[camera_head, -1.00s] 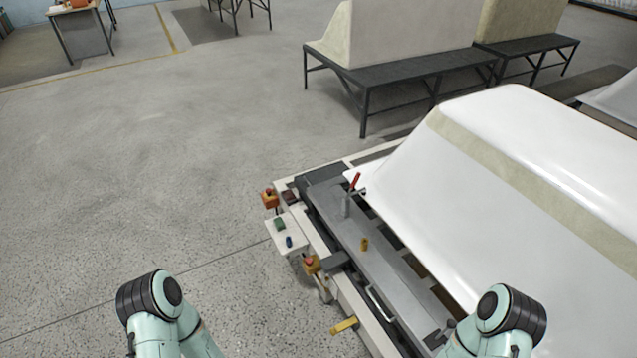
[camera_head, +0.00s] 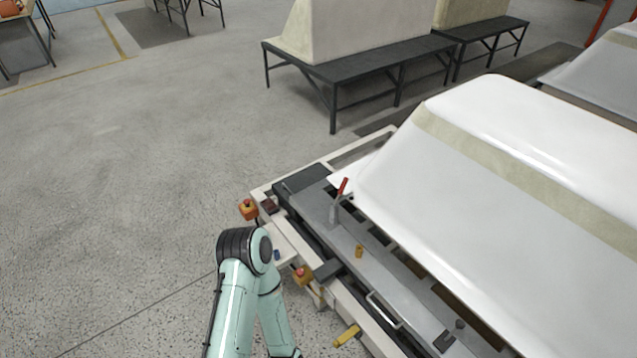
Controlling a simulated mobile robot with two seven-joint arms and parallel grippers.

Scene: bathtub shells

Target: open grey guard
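The grey guard (camera_head: 351,250) is a long flat grey panel along the near side of the machine frame, in front of the white bathtub shell (camera_head: 480,190). It lies flat and looks shut. A pale bar handle (camera_head: 383,310) sits on its lower part. Neither gripper is in view, and my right arm does not show.
Red-topped orange button boxes (camera_head: 248,208) line the machine's left edge, partly behind my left arm. A yellow handle (camera_head: 346,335) sticks out low on the near side. A dark table (camera_head: 365,72) with a pale block stands behind. The floor at left is clear.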

